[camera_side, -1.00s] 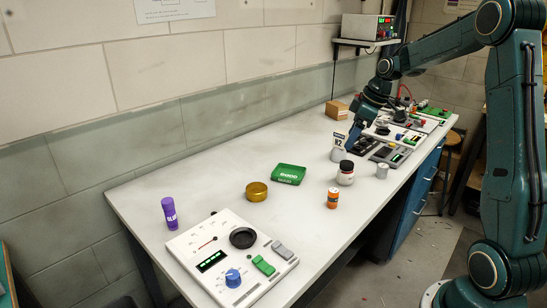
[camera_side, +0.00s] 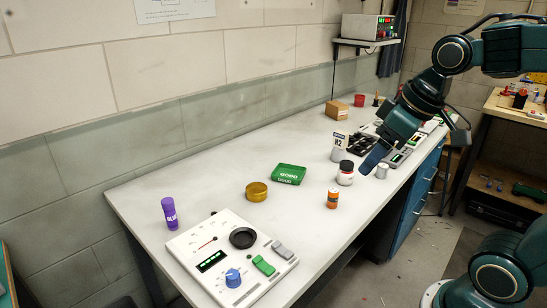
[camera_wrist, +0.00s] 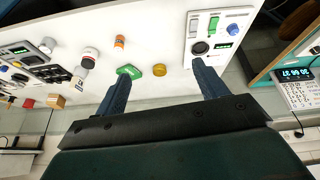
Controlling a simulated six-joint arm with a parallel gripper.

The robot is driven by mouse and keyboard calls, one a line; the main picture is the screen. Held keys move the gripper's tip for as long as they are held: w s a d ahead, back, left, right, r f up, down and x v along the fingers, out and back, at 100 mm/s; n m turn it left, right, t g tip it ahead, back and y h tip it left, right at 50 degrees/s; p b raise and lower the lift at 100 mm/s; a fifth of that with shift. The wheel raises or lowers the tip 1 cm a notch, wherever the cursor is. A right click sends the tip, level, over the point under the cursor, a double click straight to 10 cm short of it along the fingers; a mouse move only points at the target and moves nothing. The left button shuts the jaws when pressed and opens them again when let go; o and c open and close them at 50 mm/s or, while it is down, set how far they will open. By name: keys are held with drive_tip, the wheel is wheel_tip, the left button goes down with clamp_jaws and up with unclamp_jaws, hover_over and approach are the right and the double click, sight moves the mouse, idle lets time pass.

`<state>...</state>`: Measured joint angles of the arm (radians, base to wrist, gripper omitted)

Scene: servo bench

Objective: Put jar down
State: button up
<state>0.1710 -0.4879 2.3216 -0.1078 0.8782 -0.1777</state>
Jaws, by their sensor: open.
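A white jar with a dark lid and a reddish band (camera_side: 345,175) stands upright on the pale bench. It also shows in the wrist view (camera_wrist: 89,56). My gripper (camera_side: 370,165) is in the air just right of the jar, its blue fingers pointing down and left. In the wrist view the two fingers of my gripper (camera_wrist: 164,80) are wide apart with nothing between them. I cannot tell from the side view how high the fingertips are above the bench.
A grey-white container with a tag (camera_side: 338,152) stands behind the jar, and a metal cylinder (camera_side: 382,171) at its right. An orange can (camera_side: 333,198), green tray (camera_side: 289,176) and gold dish (camera_side: 256,192) are nearer. A control panel (camera_side: 205,240) and purple bottle (camera_side: 169,213) stand front left.

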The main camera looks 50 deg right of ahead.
drive_tip(key=s+a+f+m, duration=0.1)
drive_tip(key=s+a, duration=0.1)
drive_tip(key=s, duration=0.4)
drive_tip(key=shift+s+f+t, duration=0.3)
drive_tip(key=shift+s+f, duration=0.1)
